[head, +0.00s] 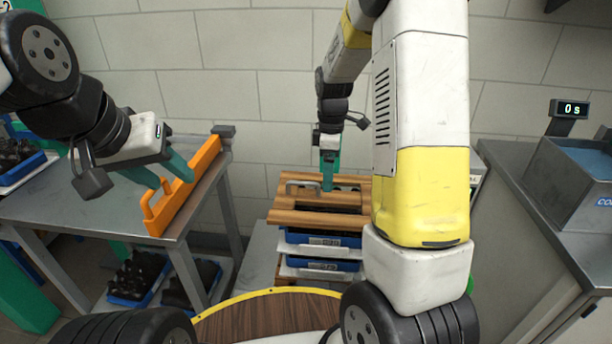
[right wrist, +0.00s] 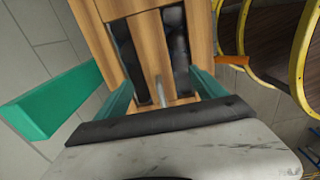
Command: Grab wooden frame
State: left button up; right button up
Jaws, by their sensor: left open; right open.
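In the right wrist view the frame (right wrist: 151,35) fills the upper middle, and a thin metal bar of the handle (right wrist: 160,91) shows between the open fingers (right wrist: 162,92). I cannot tell whether they touch it.
Blue crates (head: 322,253) stand beneath the frame. A grey table (head: 95,199) is at left, with bins of dark bottles (head: 138,277) below it. A grey bench (head: 535,180) with a blue-lined box is at right. My right arm hides the frame's right side. A round wooden top (head: 265,318) is in front.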

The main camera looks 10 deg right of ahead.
aim_at(328, 196)
jog(key=shift+w+f, duration=0.15)
jog(key=shift+f, duration=0.35)
jog(key=f, duration=0.7)
jog(key=shift+w+d, duration=0.2)
jog(key=shift+w, duration=0.05)
jog(key=shift+c, duration=0.2)
jog(key=shift+r, duration=0.1)
grip_shut()
